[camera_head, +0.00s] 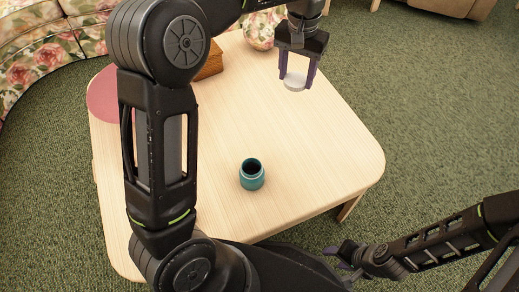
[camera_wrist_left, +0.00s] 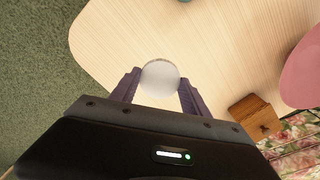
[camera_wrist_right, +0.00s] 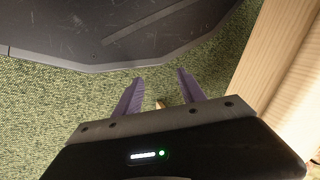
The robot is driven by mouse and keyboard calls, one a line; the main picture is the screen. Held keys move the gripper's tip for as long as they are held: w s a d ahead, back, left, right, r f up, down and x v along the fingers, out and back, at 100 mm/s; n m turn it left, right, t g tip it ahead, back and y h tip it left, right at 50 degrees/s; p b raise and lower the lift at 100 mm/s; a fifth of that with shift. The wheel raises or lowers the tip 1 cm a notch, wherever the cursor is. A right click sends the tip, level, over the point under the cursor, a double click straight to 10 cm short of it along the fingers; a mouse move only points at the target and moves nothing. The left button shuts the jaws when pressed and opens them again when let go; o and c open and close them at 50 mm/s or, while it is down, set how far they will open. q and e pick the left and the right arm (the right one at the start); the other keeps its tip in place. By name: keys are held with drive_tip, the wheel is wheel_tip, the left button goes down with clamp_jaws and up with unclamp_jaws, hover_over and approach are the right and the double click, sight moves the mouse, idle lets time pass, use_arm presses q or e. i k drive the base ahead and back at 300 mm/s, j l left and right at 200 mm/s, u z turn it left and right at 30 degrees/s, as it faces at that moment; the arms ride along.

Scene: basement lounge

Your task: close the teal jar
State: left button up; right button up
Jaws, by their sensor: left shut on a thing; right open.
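The teal jar (camera_head: 252,178) stands upright on the table near its front edge, with its dark mouth open at the top. My left gripper (camera_head: 296,77) is shut on a pale round lid (camera_head: 295,84), above the far right part of the table and apart from the jar. The lid also shows between the fingers in the left wrist view (camera_wrist_left: 160,78), where a sliver of teal shows at the top edge. My right gripper (camera_head: 340,254) is open and empty, low beside the table's front edge; its spread fingers show in the right wrist view (camera_wrist_right: 159,92).
The light wooden table (camera_head: 310,155) is clear around the jar. A pink round mat (camera_head: 103,97), a wooden box (camera_head: 211,63) and a floral rounded object (camera_head: 259,32) are at its far and left side. A floral sofa (camera_head: 40,55) stands behind. Green carpet surrounds the table.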

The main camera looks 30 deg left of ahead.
sight(250, 182)
drive_tip(key=k+l+u, duration=0.1)
drive_tip(key=k+u, duration=0.25)
drive_tip(key=k, duration=0.65)
drive_tip(key=k+j+u, duration=0.15)
drive_tip(key=j, duration=0.5)
drive_tip(key=j+u, duration=0.2)
drive_tip(key=j, duration=0.4)
